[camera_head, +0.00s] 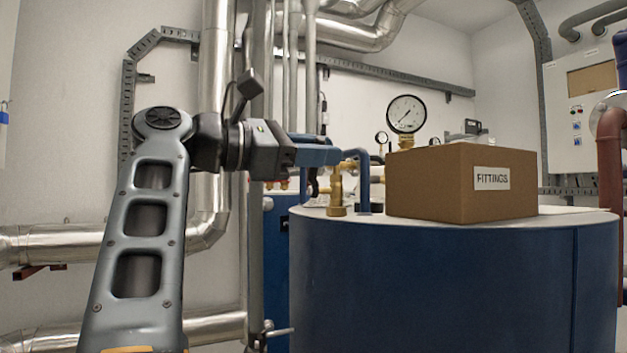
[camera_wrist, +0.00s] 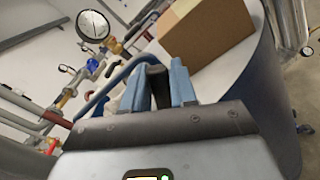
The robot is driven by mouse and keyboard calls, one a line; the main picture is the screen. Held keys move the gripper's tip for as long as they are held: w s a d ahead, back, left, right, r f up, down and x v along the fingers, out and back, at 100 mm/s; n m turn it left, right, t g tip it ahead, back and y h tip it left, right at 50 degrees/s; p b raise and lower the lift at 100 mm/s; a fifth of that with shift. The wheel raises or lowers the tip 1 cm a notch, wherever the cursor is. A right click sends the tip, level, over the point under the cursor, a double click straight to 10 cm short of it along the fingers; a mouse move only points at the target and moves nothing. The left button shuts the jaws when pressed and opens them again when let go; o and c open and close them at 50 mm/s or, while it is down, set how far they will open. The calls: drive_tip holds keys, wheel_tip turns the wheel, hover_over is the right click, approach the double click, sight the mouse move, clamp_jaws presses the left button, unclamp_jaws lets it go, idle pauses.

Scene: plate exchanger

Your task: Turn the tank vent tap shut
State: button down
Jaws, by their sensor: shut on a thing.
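The tank vent tap (camera_head: 337,192) is a brass fitting upright on the left part of the blue tank's pale top. My gripper (camera_head: 328,154) reaches in from the left, just above and beside the brass body. In the wrist view the two blue fingers of my gripper (camera_wrist: 160,78) are shut on a dark handle (camera_wrist: 158,88), which I take to be the tap's handle. The fingers hide much of it, and its turn angle cannot be told. The brass body is not clearly visible in the wrist view.
A cardboard box marked FITTINGS (camera_head: 450,182) stands on the tank (camera_head: 430,280), right of the tap. A bent blue pipe (camera_head: 363,168) rises close beside the tap. A pressure gauge (camera_head: 406,114) stands behind the box. Metal-clad pipes (camera_head: 216,110) run along the wall at left.

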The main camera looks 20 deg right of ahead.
drive_tip(key=shift+s+f+m+b, duration=0.55)
drive_tip(key=shift+f+m+b, duration=0.5)
drive_tip(key=shift+m+b, duration=0.9)
drive_tip(key=shift+s+f+m+b, duration=0.6)
drive_tip(key=shift+f+m+b, duration=0.4)
drive_tip(key=shift+m+b, duration=0.85)
drive_tip(key=shift+s+f+m+b, duration=0.55)
drive_tip(key=shift+f+m+b, duration=0.5)
drive_tip(key=shift+m+b, duration=0.9)
drive_tip(key=c, duration=1)
unclamp_jaws()
drive_tip(key=shift+a+p, duration=0.85)
drive_tip(key=shift+a, duration=3.1)
drive_tip(key=shift+f, duration=0.1)
